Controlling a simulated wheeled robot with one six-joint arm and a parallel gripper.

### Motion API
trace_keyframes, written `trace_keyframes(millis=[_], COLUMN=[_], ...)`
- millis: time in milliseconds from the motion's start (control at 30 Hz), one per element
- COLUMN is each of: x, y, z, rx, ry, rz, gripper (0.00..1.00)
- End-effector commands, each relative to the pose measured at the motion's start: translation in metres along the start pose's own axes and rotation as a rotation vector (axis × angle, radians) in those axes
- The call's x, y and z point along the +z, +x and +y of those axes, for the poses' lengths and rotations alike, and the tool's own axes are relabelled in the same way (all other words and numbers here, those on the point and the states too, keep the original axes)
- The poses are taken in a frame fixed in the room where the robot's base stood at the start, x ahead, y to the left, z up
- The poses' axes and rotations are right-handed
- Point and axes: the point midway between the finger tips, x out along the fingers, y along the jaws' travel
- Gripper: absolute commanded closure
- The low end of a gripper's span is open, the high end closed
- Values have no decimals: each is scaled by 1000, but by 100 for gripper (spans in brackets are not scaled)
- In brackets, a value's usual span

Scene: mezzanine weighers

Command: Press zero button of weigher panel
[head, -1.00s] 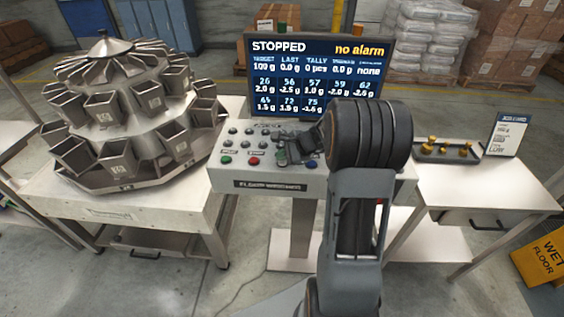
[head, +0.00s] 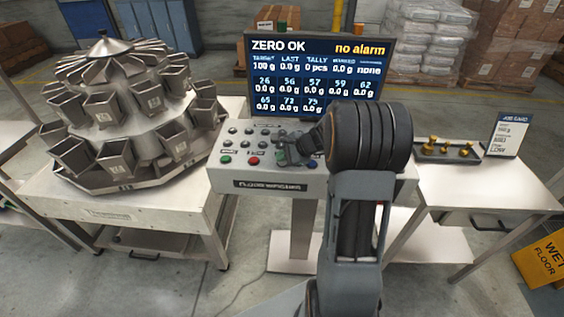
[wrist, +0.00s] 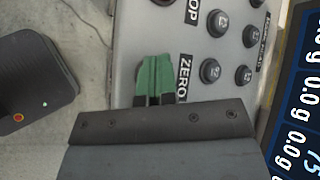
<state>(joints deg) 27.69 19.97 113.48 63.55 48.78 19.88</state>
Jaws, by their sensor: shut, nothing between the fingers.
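The weigher panel (head: 222,176) is a pale sloped console with rows of dark buttons. My gripper (head: 280,150) is over its middle, to the right of the red button (head: 254,161). In the wrist view my gripper (wrist: 154,62) is shut and empty, its green fingertips together beside the ZERO label (wrist: 184,78). The zero button is hidden under the fingertips, and whether they touch it cannot be told. The screen (head: 300,78) behind the panel reads ZERO OK and no alarm, with the visible weights at 0.0 g.
The multihead weigher (head: 110,120) stands on a table at the left. A side table (head: 480,190) at the right bears a tray of brass weights (head: 448,150) and a job card (head: 506,135). A yellow wet floor sign (head: 545,258) stands at the far right.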

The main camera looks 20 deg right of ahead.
Motion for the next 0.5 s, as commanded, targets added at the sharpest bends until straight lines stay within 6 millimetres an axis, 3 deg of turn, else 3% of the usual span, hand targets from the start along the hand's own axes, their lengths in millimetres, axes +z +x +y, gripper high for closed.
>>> trace_keyframes(millis=[500], x=[4], y=[-6], z=[-4], rx=[1], ry=[0], rz=[0], gripper=[100])
